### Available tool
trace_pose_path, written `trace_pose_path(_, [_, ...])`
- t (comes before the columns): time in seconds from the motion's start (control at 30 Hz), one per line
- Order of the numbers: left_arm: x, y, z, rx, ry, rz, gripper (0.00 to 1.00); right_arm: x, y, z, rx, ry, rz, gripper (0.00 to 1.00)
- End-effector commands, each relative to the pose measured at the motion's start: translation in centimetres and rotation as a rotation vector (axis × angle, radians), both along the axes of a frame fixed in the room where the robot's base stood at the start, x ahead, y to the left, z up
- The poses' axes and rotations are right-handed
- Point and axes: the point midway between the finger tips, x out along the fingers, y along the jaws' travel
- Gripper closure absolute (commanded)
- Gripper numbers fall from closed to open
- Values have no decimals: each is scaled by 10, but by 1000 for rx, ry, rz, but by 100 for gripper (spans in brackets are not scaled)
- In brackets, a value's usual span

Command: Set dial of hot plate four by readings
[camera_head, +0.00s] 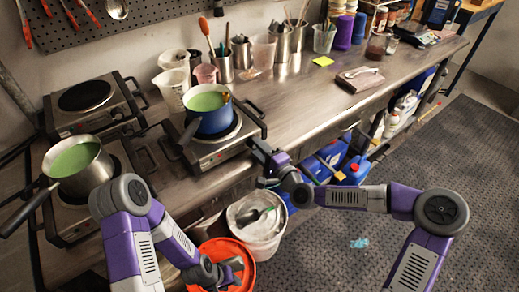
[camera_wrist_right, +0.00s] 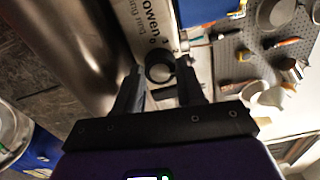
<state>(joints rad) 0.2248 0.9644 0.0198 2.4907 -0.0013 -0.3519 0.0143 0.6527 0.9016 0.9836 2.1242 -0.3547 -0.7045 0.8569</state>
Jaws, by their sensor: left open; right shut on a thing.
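The hot plate (camera_head: 222,150) under the blue pot (camera_head: 213,118) stands at the front edge of the steel bench; the pot holds green liquid. My right gripper (camera_head: 258,146) is at this hot plate's front right side. In the right wrist view a round black dial (camera_wrist_right: 160,66) sits on a pale lettered panel (camera_wrist_right: 142,25). My right gripper (camera_wrist_right: 162,90) is shut on the dial, with a finger on each side. The dial's pointer and any reading cannot be made out. My left gripper (camera_head: 232,270) is open and empty over the orange bucket.
Another hot plate (camera_head: 68,122) stands bare at the back left. A steel pot (camera_head: 85,172) with green liquid sits on a plate at the left. Below the bench front are a white bucket (camera_head: 262,228), an orange bucket (camera_head: 240,248) and blue jugs (camera_head: 357,170).

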Motion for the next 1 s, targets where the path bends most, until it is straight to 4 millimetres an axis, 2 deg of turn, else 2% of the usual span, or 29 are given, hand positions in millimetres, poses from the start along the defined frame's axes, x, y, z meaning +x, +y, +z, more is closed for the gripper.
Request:
trace_pose_path(0.03, [0, 0, 0, 0, 0, 0, 57, 0, 0, 0, -1, 1, 1, 92])
trace_pose_path(0.07, [0, 0, 0, 0, 0, 0, 57, 0, 0, 0, -1, 1, 1, 59])
trace_pose_path(0.2, [0, 0, 0, 0, 0, 0, 57, 0, 0, 0, -1, 0, 1, 37])
trace_pose_path(0.67, [0, 0, -1, 0, 0, 0, 57, 0, 0, -1, -23, -14, 0, 36])
trace_pose_path(0.83, [0, 0, -4, 0, 0, 0, 57, 0, 0, -1, -170, -122, 1, 36])
trace_pose_path(1.0, [0, 0, -9, 0, 0, 0, 57, 0, 0, -2, -413, -298, 1, 36])
